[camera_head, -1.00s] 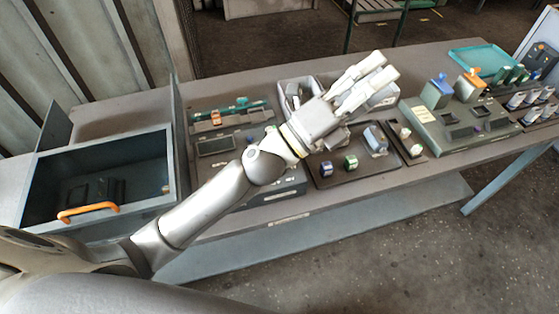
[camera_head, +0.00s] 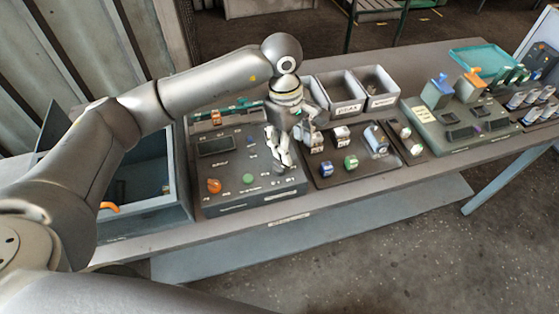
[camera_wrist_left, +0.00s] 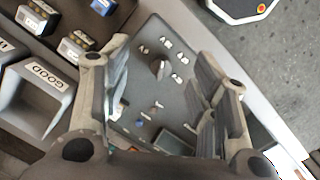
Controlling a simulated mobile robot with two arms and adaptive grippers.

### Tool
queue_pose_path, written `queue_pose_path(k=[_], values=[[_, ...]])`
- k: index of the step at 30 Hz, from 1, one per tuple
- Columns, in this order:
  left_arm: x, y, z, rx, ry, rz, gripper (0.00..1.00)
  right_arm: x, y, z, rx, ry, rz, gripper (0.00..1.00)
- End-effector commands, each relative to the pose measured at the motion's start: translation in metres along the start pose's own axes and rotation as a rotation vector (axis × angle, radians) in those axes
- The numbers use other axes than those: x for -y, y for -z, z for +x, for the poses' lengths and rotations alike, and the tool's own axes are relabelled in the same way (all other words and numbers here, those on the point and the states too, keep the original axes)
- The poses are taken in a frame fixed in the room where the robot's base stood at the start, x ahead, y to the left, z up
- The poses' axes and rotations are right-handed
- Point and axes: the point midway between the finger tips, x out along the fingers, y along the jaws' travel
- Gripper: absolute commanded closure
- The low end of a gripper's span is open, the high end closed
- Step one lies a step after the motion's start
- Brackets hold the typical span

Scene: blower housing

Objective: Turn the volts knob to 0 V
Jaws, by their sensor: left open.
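The control panel (camera_head: 225,195) lies on the bench in the middle left of the head view. The volts knob is hidden there behind my left gripper (camera_head: 281,148), which points down over the panel's right part. In the left wrist view, a dark knob (camera_wrist_left: 158,68) stands on the panel, ringed by small white labels too blurred to read surely. My left gripper (camera_wrist_left: 162,95) is open, with one finger on each side of the knob in that picture. I cannot tell whether the fingers touch it. My right gripper is not in view.
The panel also has an orange knob (camera_head: 214,186), a green button (camera_head: 249,178) and a dark display (camera_head: 216,145). A tray with blue and green parts (camera_head: 340,178) stands close on the right. Grey bins (camera_head: 345,107) stand behind. A grey box (camera_head: 165,210) is at left.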

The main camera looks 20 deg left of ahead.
Motion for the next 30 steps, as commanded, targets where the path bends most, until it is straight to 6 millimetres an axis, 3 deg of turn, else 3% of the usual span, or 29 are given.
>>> queue_pose_path(k=[3,8,21,30], values=[[0.004,0.027,-0.009,-0.101,0.034,0.002,0.46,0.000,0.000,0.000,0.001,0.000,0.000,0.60],[0.007,0.036,-0.006,-0.131,0.051,0.001,0.46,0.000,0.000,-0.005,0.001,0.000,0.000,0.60],[0.011,0.044,0.069,-0.127,0.052,0.001,0.46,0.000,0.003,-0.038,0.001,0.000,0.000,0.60],[0.011,0.047,0.095,-0.126,0.047,0.002,0.46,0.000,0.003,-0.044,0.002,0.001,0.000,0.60]])
